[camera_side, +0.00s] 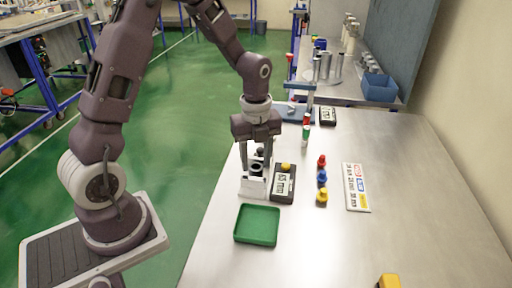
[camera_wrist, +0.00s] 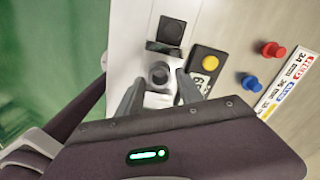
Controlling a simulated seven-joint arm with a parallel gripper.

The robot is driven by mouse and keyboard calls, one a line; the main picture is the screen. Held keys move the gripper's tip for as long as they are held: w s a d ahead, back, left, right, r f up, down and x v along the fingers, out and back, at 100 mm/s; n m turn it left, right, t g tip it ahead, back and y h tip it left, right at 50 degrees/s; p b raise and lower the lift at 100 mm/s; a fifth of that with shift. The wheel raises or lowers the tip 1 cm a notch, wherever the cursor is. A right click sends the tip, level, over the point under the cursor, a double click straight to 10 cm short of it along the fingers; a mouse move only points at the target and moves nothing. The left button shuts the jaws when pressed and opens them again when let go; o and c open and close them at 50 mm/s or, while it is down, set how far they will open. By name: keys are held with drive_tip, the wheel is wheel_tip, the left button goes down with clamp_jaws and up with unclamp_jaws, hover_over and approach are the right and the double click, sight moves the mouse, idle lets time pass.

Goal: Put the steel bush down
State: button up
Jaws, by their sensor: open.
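A grey round ring with a dark centre, which appears to be the steel bush (camera_wrist: 160,73), sits on a white fixture (camera_wrist: 160,99) in the wrist view. In the side view the white fixture (camera_side: 253,187) stands at the table's left edge, and the round piece (camera_side: 256,169) is small and dark on top. My gripper (camera_side: 259,156) points down above the fixture. In the wrist view its two fingers (camera_wrist: 157,88) are apart, one on each side of the ring; I cannot tell whether they touch it. A dark square plate (camera_wrist: 171,30) is beyond the ring.
A dark display unit with a yellow knob (camera_side: 286,167) stands right of the fixture. A green tray (camera_side: 257,225) in front looks empty. Red, blue and yellow knobs (camera_side: 322,178) and a label plate (camera_side: 356,187) are further right. The table's right side is largely clear.

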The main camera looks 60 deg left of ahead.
wheel_tip(320, 180, up, 14)
drive_tip(key=s+d+n+t, duration=0.1)
drive_tip(key=s+d+n, duration=0.1)
drive_tip(key=s+n, duration=0.1)
drive_tip(key=s+d+r+n+t, duration=0.2)
drive_tip(key=s+n, duration=0.6)
drive_tip(key=n, duration=0.1)
drive_tip(key=s+d+r+n+t, duration=0.2)
drive_tip(key=s+d+n, duration=0.1)
drive_tip(key=s+n, duration=0.5)
drive_tip(key=shift+s+d+r+n+t, duration=0.25)
drive_tip(key=shift+s+r+n+t, duration=0.1)
drive_tip(key=shift+n, duration=0.45)
